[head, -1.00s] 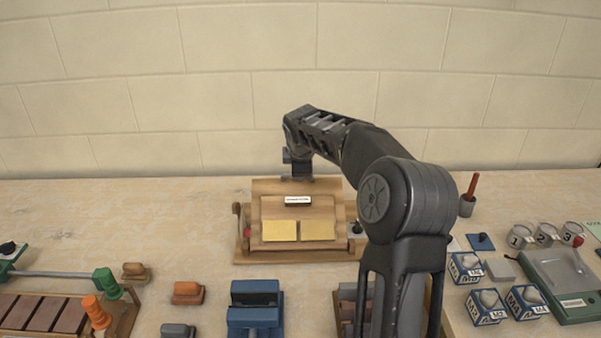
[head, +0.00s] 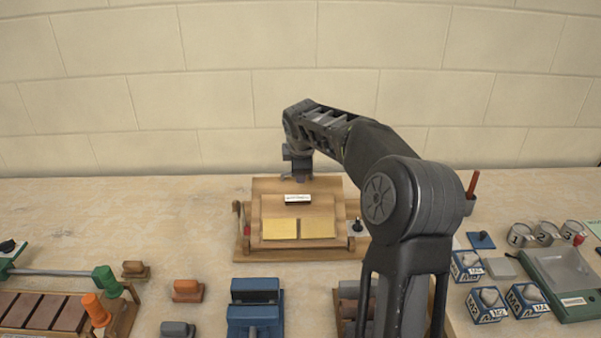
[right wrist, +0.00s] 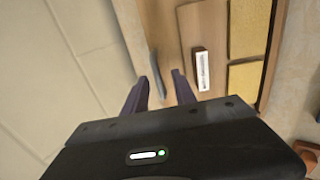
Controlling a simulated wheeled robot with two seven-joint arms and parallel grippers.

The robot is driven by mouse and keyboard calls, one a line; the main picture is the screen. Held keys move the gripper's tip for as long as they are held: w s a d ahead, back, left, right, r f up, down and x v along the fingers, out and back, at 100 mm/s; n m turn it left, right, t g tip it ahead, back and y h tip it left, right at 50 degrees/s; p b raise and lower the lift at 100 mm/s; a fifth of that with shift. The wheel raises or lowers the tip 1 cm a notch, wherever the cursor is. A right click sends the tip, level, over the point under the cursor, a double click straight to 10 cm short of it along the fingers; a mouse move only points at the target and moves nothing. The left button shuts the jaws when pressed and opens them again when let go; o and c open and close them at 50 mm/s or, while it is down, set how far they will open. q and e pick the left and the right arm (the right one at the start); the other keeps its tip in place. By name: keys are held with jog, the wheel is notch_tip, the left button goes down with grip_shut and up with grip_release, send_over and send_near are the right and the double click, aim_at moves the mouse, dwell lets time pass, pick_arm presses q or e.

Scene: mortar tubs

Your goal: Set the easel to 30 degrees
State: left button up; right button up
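The easel is a wooden stand (head: 245,256) with a tilted board (head: 325,190) in the middle of the table. A white label strip (head: 298,198) and two yellow squares (head: 281,229) are on the board. My right gripper (head: 298,178) is at the middle of the board's top edge. In the right wrist view its two dark fingers (right wrist: 160,92) are apart, close to the board's edge (right wrist: 150,20) and a grey strip (right wrist: 156,75); contact cannot be made out. The label also shows there (right wrist: 202,72). No angle scale is legible. My left gripper is out of view.
A blue block-like fixture (head: 255,308) and orange-brown blocks (head: 187,290) stand in front. Blue-white boxes (head: 487,305), numbered cups (head: 521,236) and a green tray (head: 565,285) are at right. A green-handled bar (head: 60,273) is at left. The back left table is clear.

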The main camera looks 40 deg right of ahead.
jog(key=v, duration=0.6)
jog(key=shift+b, duration=0.4)
jog(key=shift+a, duration=0.1)
